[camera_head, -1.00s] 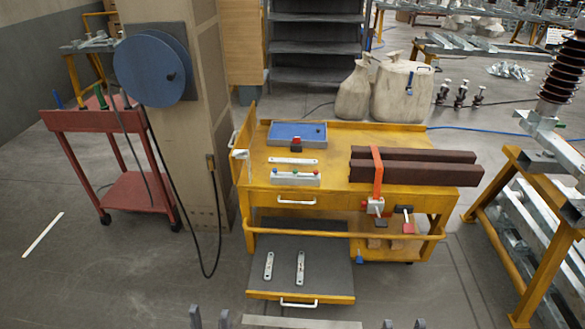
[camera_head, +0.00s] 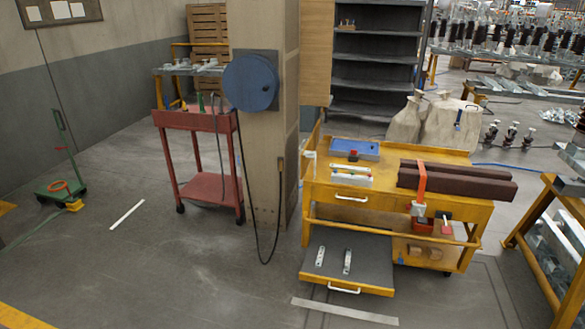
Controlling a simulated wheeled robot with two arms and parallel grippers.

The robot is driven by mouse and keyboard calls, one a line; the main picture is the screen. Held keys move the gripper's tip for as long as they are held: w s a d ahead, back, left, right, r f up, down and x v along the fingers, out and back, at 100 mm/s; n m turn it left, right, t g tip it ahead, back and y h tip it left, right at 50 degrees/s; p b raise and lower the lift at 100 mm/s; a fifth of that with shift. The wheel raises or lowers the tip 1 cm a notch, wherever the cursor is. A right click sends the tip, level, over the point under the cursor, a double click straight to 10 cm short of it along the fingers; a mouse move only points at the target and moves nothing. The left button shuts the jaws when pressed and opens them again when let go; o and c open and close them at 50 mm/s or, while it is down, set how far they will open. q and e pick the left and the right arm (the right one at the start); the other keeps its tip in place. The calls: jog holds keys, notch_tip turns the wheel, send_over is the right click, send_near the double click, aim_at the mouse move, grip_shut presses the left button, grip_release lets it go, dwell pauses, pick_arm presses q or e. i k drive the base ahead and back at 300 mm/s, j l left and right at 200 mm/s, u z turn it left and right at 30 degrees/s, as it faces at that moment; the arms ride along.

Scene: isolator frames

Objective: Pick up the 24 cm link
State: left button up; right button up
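Two pale metal links lie side by side, apart, on the dark surface of the pulled-out lower drawer (camera_head: 310,277) of a yellow cart (camera_head: 400,150). The left link (camera_head: 320,256) looks slightly shorter than the right link (camera_head: 347,262). Both have darker spots that look like holes. Another pale strip (camera_head: 350,168) lies on the cart top; it is too small to tell what it is. I cannot read any length on them. Neither of my grippers shows in the head view now.
The cart top holds a blue tray (camera_head: 370,149), a white block with coloured caps (camera_head: 345,180) and dark brown beams (camera_head: 450,188). A pillar with a blue reel (camera_head: 250,83) and a red trolley (camera_head: 205,186) stand left. Open floor lies in front and left.

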aim_at(351, 168)
jog(key=i+l+u, duration=0.1)
jog(key=u, duration=0.35)
jog(key=i+l+u, duration=0.1)
jog(key=l+u, duration=0.2)
jog(key=u, duration=0.15)
jog(key=l+u, duration=0.25)
jog(key=u, duration=0.2)
jog(key=l+u, duration=0.3)
jog(key=u, duration=0.15)
jog(key=l, duration=1.2)
jog(key=k+l, duration=0.15)
jog(key=l, duration=2.25)
jog(key=k+l, duration=0.15)
jog(key=l, duration=1.05)
